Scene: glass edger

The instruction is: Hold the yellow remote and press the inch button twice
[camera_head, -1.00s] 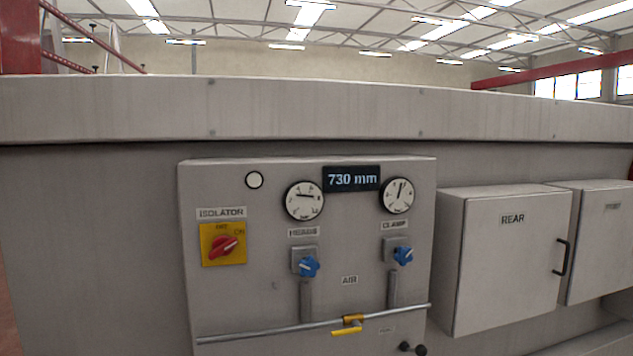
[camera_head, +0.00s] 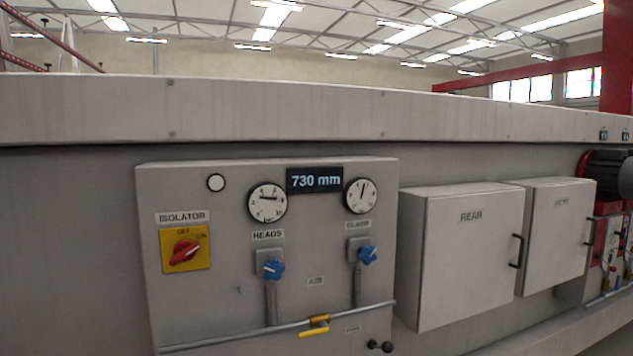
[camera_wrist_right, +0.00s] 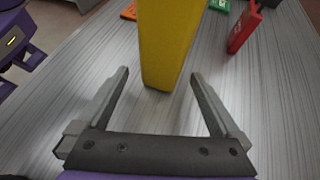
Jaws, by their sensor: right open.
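In the right wrist view a tall yellow block-like object (camera_wrist_right: 168,45), which looks like the yellow remote, stands on a grey streaked surface. Its upper part runs out of the frame and no buttons show on the visible side. My right gripper (camera_wrist_right: 158,80) is open, with its two fingers pointing toward the yellow object, one on each side of its lower end. The fingers look apart from it. Neither gripper shows in the head view, and I cannot see the inch button.
In the right wrist view a red object (camera_wrist_right: 244,28), a green object (camera_wrist_right: 219,4) and an orange object (camera_wrist_right: 129,11) lie near the yellow one. The head view shows a grey control panel (camera_head: 220,300) with a display (camera_head: 315,180) reading 730 mm, beside a REAR cabinet (camera_head: 460,265).

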